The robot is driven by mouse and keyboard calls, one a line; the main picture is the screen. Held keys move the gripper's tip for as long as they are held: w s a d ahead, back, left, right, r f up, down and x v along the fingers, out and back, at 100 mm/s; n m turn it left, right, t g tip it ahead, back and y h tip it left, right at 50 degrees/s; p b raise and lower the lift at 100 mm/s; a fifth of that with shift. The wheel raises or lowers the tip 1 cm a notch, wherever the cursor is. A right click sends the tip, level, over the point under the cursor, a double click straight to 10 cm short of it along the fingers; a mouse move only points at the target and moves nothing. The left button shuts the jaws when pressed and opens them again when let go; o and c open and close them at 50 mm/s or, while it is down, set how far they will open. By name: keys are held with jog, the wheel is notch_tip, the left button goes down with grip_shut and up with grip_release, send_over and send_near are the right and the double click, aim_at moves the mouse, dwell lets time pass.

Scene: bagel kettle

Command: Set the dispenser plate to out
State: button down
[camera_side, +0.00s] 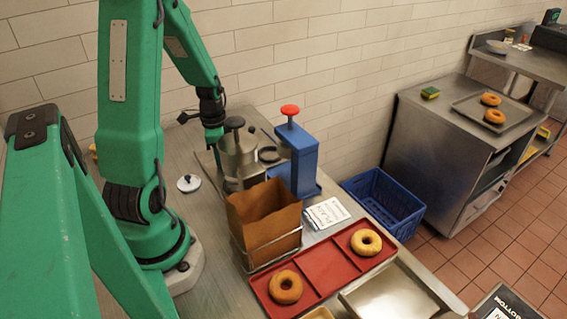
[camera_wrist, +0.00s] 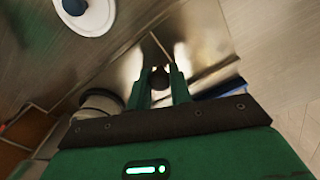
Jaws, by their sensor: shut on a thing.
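A metal hopper-like vessel (camera_side: 238,155) with a black knob on top stands on the steel counter. Next to it is a blue press-like stand (camera_side: 299,165) with a red knob. I cannot tell for certain which part is the dispenser plate. My gripper (camera_side: 213,138) is low behind the left side of the metal vessel, and its fingertips are mostly hidden there. In the wrist view my gripper (camera_wrist: 162,88) points down at shiny metal, its two green fingers closed around a small dark round knob (camera_wrist: 160,78). A thin rod or edge shows just beyond the knob.
A white lid with a dark knob (camera_side: 189,183) lies left of the vessel. A brown paper-lined basket (camera_side: 265,222) and a red tray (camera_side: 322,276) with bagels are in front. A blue crate (camera_side: 384,203) is at the right. The counter's left part is fairly clear.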

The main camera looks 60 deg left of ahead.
jog(key=a, duration=0.7)
jog(key=shift+a, duration=0.2)
jog(key=c, duration=1.3)
grip_release()
jog(key=shift+d+r, duration=0.1)
notch_tip(320, 180, up, 8)
